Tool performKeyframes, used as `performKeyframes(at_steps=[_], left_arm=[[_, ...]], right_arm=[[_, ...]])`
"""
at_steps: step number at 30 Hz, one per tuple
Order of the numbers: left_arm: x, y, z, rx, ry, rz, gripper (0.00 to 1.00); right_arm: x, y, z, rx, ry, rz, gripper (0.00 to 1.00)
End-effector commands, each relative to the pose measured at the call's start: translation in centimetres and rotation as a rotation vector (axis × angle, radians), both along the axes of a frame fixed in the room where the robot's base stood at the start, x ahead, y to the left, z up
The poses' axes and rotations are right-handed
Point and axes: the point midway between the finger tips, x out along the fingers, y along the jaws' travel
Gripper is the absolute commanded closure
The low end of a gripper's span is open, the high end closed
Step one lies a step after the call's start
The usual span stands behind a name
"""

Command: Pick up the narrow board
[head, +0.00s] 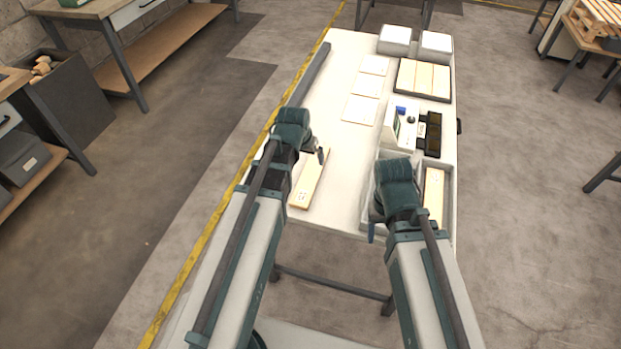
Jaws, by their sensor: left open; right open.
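A narrow light wooden board (311,178) lies flat on the white table, near its front left part, with small dark marks at its near end. My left gripper (320,154) is open just above the board's far end; my wrist hides part of that area. I cannot tell whether it touches the board. Another light wooden board (434,193) lies in a grey tray (448,212) at the table's front right. My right gripper (372,230) is open and empty at the tray's left side, and my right arm hides part of the tray.
The white table (343,139) has a dark bar along its left edge. White square cards (361,109), a tray of planks (424,78), two white-topped boxes (395,38) and a device with a dark part (429,133) stand farther back. The table's middle is clear.

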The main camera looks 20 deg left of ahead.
Motion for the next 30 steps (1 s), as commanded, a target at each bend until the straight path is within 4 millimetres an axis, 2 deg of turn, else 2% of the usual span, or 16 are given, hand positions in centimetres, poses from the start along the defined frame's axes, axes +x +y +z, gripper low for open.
performKeyframes(at_steps=[8,14,24,30], left_arm=[[0.5,0.4,-0.5,-0.002,-0.011,0.006,0.0],[1.3,0.3,-2.7,-0.002,-0.01,0.006,0.0],[3.2,0.2,-7.4,-0.002,-0.009,0.006,0.0],[3.6,0.2,-8.1,-0.002,-0.009,0.006,0.0]], right_arm=[[0.0,0.0,-0.6,0.0,0.0,0.0,0.35],[0.0,0.0,-2.8,0.0,0.0,0.0,0.35],[0.0,0.0,-7.5,0.0,0.0,0.0,0.35],[0.0,0.0,-8.2,0.0,0.0,0.0,0.35]])
